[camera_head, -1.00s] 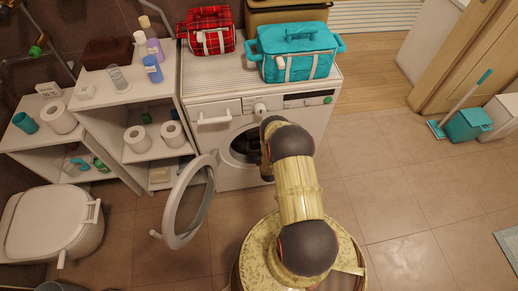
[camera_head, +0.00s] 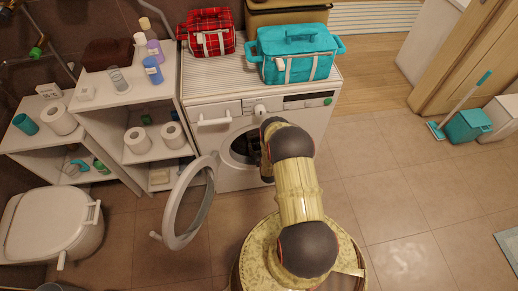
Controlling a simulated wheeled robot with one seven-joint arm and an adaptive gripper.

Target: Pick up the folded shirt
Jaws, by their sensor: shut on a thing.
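My gripper (camera_head: 265,167) shows only as a small dark part at the round opening of the washing machine (camera_head: 310,120). My own arm hides most of it. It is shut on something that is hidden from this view. The folded shirt cannot be made out anywhere. The drum opening (camera_head: 240,147) is dark inside and partly covered by my arm. The machine's round door (camera_head: 173,205) stands wide open to the left.
A red plaid bag (camera_head: 208,42) and a teal bag (camera_head: 297,65) sit on the machine. White shelves (camera_head: 100,105) with bottles and rolls and a toilet (camera_head: 45,220) stand left. A teal bin (camera_head: 467,125) stands far right. The tiled floor right of my arm is clear.

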